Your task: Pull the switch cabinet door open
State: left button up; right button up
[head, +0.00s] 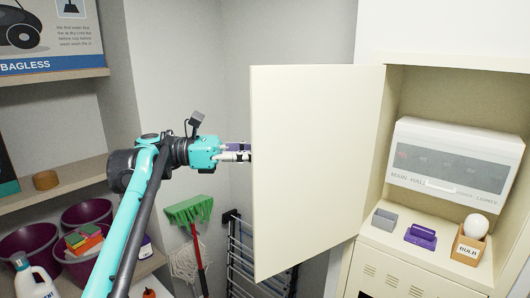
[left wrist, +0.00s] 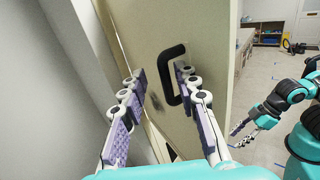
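The cream switch cabinet door (head: 305,165) stands wide open, swung out to the left of the cabinet (head: 440,80). My left gripper (head: 248,152) is at the door's free left edge in the head view; its fingertips are partly hidden behind the door. In the left wrist view the black door handle (left wrist: 165,73) lies between and ahead of the spread fingers of my left gripper (left wrist: 160,77). The right fingertip overlaps the handle; I cannot tell whether they touch. My right gripper (left wrist: 238,135) shows only in the left wrist view, away from the door, fingers apart and empty.
Inside the cabinet are a white breaker box (head: 455,165), a grey holder (head: 385,219), a purple tray (head: 421,236) and a bulb box (head: 470,243). A green broom (head: 189,209) and drying rack (head: 240,255) stand behind the door. Shelves with purple buckets (head: 87,212) are left.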

pick_arm(q)
jog(key=a, duration=1.1)
jog(key=shift+s, duration=0.15)
